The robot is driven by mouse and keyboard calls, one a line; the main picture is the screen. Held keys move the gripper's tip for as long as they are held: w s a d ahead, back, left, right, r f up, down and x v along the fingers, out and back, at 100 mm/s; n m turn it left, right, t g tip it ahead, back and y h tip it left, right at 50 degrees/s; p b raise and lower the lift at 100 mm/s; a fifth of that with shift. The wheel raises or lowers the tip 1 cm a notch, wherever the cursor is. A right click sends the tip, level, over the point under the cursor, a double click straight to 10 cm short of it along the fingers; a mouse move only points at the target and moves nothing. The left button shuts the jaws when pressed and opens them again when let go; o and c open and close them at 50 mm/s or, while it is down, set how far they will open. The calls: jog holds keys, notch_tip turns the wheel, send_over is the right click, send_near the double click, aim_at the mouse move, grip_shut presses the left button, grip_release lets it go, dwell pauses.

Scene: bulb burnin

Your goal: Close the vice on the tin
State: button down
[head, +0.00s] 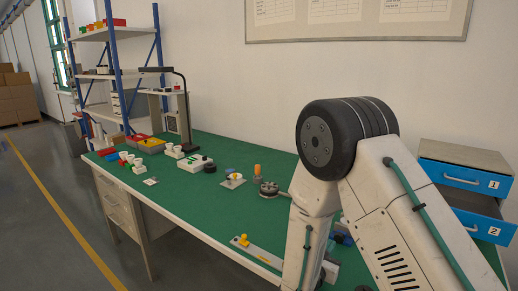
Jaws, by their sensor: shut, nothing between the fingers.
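My arm fills the right half of the head view and hides much of the bench's near right part. My gripper is not visible; it is hidden behind the arm or out of frame. A small piece of something blue (344,239) shows between my arm links on the bench; it may be part of the vice, but too little shows to be sure. I cannot make out the tin or the vice jaws.
The green bench top (215,212) carries a grey plate with a yellow knob (243,240), a round dark fixture (269,188), an orange-handled item (257,170) and a white unit (195,164). Drawers (463,175) stand at right, the lower one pulled out. A shelf rack (110,75) stands behind left.

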aim_at(337, 237)
jog(key=shift+x, duration=3.45)
jog(key=shift+s+f, duration=0.1)
jog(key=shift+f, duration=0.25)
jog(key=shift+s+d+f, duration=0.2)
jog(key=shift+s+d, duration=0.05)
jog(key=shift+r, duration=0.15)
jog(key=shift+r, duration=0.25)
jog(key=shift+s+a, duration=0.2)
jog(key=shift+v, duration=2.65)
jog(key=shift+a+r, duration=0.15)
jog(key=shift+r, duration=0.05)
